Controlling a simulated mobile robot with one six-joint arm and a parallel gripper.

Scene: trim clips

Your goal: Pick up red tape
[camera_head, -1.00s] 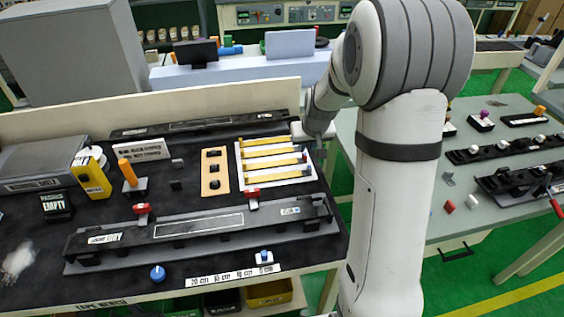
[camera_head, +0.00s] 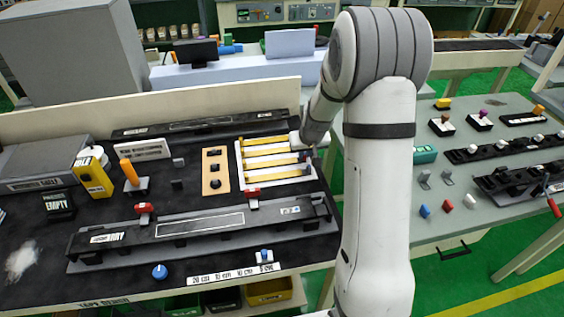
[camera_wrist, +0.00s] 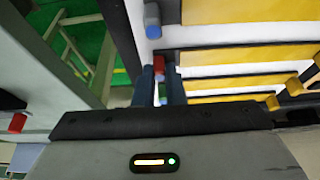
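A small red piece (camera_wrist: 158,65), which I take for the red tape, shows in the wrist view at the end of a white rack (camera_wrist: 205,55) with yellow strips. The two dark blue fingers of my gripper (camera_wrist: 160,82) point at it, one on each side, with a narrow gap between them. The red piece spans this gap near the fingertips. I cannot tell whether the fingers press on it. In the head view my gripper (camera_head: 309,155) is at the right end of the white rack (camera_head: 240,170), and the red piece is not clear there.
A blue piece (camera_wrist: 152,20) sits at the rack's edge beyond the red one. A second table (camera_head: 435,180) stands right, with a red piece (camera_head: 448,206) among small parts.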

